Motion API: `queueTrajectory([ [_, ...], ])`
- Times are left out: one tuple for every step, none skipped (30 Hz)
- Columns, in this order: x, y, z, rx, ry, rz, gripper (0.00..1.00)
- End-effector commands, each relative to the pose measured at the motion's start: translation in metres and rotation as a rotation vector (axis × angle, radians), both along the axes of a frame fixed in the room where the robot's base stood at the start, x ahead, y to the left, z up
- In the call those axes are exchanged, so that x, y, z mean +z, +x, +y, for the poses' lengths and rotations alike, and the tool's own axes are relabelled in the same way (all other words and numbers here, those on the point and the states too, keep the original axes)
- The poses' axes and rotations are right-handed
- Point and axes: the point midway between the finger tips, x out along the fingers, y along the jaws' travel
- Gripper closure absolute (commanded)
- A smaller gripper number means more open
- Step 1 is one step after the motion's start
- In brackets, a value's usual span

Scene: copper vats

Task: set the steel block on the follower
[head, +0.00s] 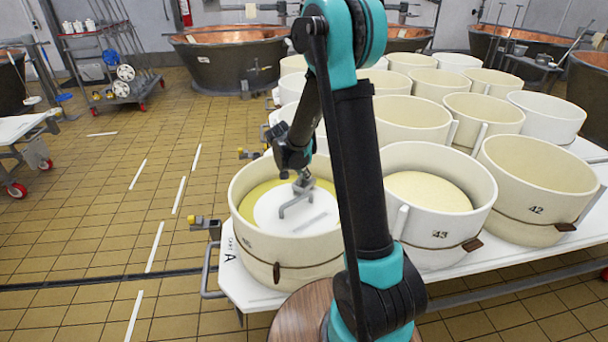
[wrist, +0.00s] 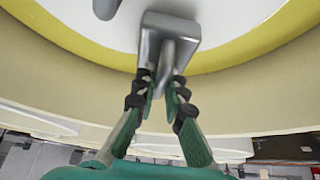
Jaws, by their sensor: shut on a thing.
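The follower (head: 268,211) is a white disc inside the front-left cream hoop (head: 290,257), with a yellow ring around it. A grey bracket-shaped handle (head: 291,203) shows above the disc. The follower (wrist: 235,22) also shows at the top of the wrist view. My gripper (wrist: 160,95) is shut on the upright stem of the grey steel block (wrist: 178,28). In the head view my gripper (head: 300,172) is over the far part of the follower, inside the hoop's outline. I cannot tell whether the block touches the disc.
The hoop stands at the front corner of a white table (head: 250,290) marked A. Hoops numbered 43 (head: 440,230) and 42 (head: 537,220) stand to its right, with several more behind. Copper vats (head: 232,58) are at the back. The tiled floor at left is mostly clear.

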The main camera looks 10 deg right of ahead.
Motion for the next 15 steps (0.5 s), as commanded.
queueTrajectory([
  [-0.0002, 0.0003, -0.0002, 0.0, -0.001, -0.001, 1.0],
  [-0.0006, 0.0003, -0.0002, 0.0, -0.001, -0.001, 1.0],
  [-0.001, 0.0004, -0.0001, 0.0, -0.001, -0.001, 1.0],
  [-0.0013, 0.0004, -0.0001, 0.0, -0.001, -0.001, 1.0],
  [-0.0016, 0.0004, -0.0001, 0.0, -0.001, -0.001, 1.0],
  [-0.0021, 0.0004, -0.0001, 0.0, -0.001, -0.001, 1.0],
  [-0.0024, 0.0005, -0.0001, 0.0, -0.001, -0.001, 1.0],
  [-0.0027, 0.0005, 0.0, 0.0, -0.001, -0.001, 1.0],
  [-0.0031, 0.0005, -0.0001, 0.0, -0.001, -0.001, 1.0],
  [-0.0034, 0.0005, -0.0001, 0.0, -0.001, -0.001, 1.0],
  [-0.0036, 0.0006, 0.0, 0.0, -0.001, -0.001, 1.0],
  [-0.0041, 0.0006, -0.0001, 0.0, -0.001, -0.001, 1.0],
  [-0.0045, 0.0006, 0.0, 0.0, -0.001, -0.001, 1.0],
  [-0.0048, 0.0007, -0.0001, 0.0, -0.001, -0.001, 1.0],
  [-0.0051, 0.0007, -0.0001, 0.0, -0.001, -0.001, 1.0],
])
